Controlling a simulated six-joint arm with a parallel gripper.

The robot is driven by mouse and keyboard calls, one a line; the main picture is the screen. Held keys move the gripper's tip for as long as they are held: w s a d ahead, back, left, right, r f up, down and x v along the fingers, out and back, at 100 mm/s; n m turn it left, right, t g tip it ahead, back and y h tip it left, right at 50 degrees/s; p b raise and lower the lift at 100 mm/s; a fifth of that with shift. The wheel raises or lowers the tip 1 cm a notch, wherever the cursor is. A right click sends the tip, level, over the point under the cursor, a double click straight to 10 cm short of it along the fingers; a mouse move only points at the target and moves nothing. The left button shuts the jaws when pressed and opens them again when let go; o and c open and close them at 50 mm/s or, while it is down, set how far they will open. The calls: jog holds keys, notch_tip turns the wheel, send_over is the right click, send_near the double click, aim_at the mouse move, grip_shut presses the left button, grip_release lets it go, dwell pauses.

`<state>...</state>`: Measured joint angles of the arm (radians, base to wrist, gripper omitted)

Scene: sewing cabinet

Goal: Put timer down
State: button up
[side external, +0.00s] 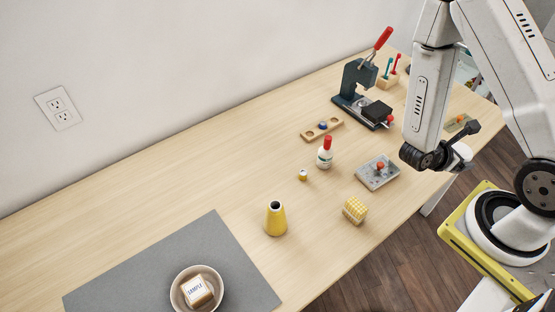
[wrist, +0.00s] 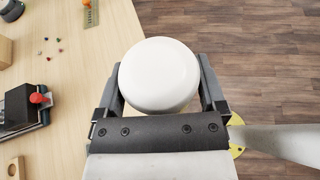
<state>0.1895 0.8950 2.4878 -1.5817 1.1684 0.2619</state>
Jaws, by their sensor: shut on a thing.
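The timer (wrist: 160,72) looks like a smooth white round body in the wrist view. My gripper (wrist: 161,85) is shut on it, with one dark finger on each side. In the side view my gripper (side external: 465,153) is at the right, near the table's front edge, and the timer is largely hidden behind it. In the wrist view the timer overlaps the boundary between the table (wrist: 85,75) and the wooden floor; its height above them is hard to tell.
A press with a red handle (side external: 354,82) stands at the back. A bowl (side external: 181,299) sits on the grey mat (side external: 130,280). Bare wood lies at the left-middle.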

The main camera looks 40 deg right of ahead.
jog(key=w+a+n+t+y, duration=0.2)
jog(key=w+a+n+t, duration=0.9)
jog(key=w+a, duration=0.6)
jog(key=w+a+n+t+y, duration=0.1)
jog(key=a+n+t+y, duration=0.1)
jog(key=a, duration=0.7)
jog(key=w+a+n+t+y, duration=0.1)
jog(key=a+n+y, duration=0.3)
jog(key=a, duration=0.4)
jog(key=w+a+r+n+t+y, duration=0.1)
jog(key=a+n+t+y, duration=0.2)
jog(key=a, duration=0.6)
jog(key=shift+w+a+y, duration=0.3)
jog(key=shift+w+y, duration=0.05)
jog(key=shift+y, duration=0.15)
